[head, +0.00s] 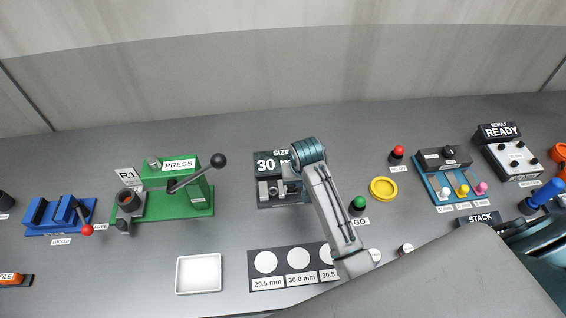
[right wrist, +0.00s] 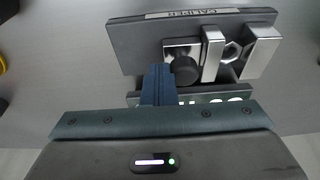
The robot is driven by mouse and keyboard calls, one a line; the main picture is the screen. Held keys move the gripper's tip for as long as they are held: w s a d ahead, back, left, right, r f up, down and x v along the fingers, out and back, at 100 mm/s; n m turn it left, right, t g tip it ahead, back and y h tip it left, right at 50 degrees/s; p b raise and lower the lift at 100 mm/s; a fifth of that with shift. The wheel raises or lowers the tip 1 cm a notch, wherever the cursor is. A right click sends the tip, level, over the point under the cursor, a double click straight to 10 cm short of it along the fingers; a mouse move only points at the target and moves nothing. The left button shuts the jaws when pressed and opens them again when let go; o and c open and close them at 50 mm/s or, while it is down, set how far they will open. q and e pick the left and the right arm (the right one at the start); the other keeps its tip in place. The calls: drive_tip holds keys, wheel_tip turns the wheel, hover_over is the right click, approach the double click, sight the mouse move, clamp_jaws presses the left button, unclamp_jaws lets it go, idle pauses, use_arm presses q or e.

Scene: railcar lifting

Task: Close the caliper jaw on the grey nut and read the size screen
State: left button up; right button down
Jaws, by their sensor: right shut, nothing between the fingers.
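The caliper (head: 265,200) stands mid-table in the head view, below a size screen (head: 266,164) that reads "30 m", the rest covered by my arm. In the right wrist view the caliper (right wrist: 140,45) has two silver jaws, with the grey nut (right wrist: 233,52) between them. The nut looks close against both jaws; I cannot tell whether both touch. A black knob (right wrist: 185,70) sits beside the left jaw. My right gripper (right wrist: 157,84) is shut and empty, its fingertips just beside the knob; contact is unclear. My left gripper is out of view.
A green press (head: 190,200) stands to the left, with a white tray (head: 199,274) in front. A size card (head: 285,280) lies in front of the caliper.

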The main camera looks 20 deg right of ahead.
drive_tip(key=shift+s+d+r+p, duration=0.15)
drive_tip(key=shift+d+r, duration=0.15)
drive_tip(key=shift+d, duration=0.2)
drive_tip(key=shift+s+d+r+p, duration=0.15)
drive_tip(key=shift+d+r, duration=0.15)
drive_tip(key=shift+d, duration=0.15)
wheel_tip(320, 180, up, 7)
drive_tip(key=shift+f, duration=0.1)
idle(0.5)
